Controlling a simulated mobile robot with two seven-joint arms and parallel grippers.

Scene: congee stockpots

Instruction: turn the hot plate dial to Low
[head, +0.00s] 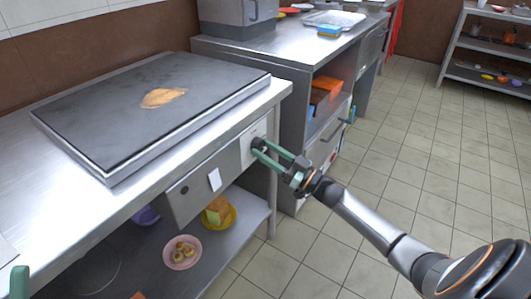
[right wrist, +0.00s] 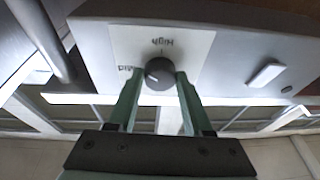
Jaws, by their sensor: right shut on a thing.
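The hot plate (head: 90,110) is a flat dark slab on the steel counter. Its dark round dial (head: 257,144) sits on a white label plate on the front panel below. In the right wrist view the dial (right wrist: 159,72) shows close up, with "High" upside down above it and "Mid" at its left. A pale mark on the dial appears to point left and slightly down, near "Mid". No "Low" label can be seen. My right gripper (head: 264,154) is shut on the dial, one green finger on each side. A green piece of my left gripper (head: 20,282) shows at the lower left edge.
A flat tan food piece (head: 163,97) lies on the hot plate. A white handle (head: 214,180) sticks out of the panel left of the dial. The shelf below holds a pink plate (head: 182,252) and a yellow bowl (head: 219,215). Tiled floor is open at right.

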